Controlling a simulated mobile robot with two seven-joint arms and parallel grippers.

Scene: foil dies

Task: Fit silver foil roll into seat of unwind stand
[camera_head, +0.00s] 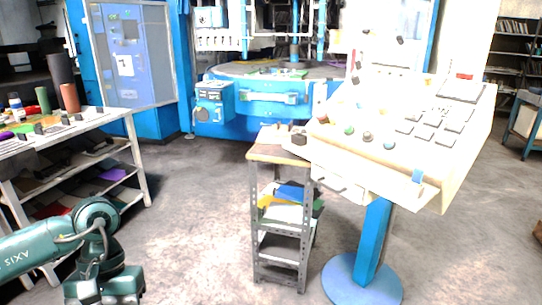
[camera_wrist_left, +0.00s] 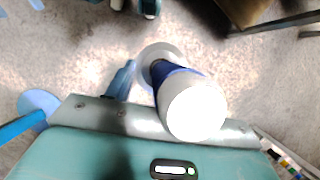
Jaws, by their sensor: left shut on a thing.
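My left gripper (camera_head: 104,287) is at the bottom left of the head view, over the floor in front of the left workbench. Its fingertips are cut off there. In the left wrist view it is shut on a roll, which I take to be the silver foil roll (camera_wrist_left: 196,109). The roll has a pale, round near end. A dark blue part and a grey round rim show behind that end. The gripper hides part of the roll. I cannot pick out the unwind stand or its seat in either view. My right gripper is not in view.
The left workbench (camera_head: 128,111) carries a dark cylinder (camera_head: 61,82), a copper cylinder (camera_head: 70,98), a green cylinder (camera_head: 43,100) and small items. A small shelf cart (camera_head: 303,255) stands beside a control console (camera_head: 440,190) on a blue post. Floor between bench and cart is clear.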

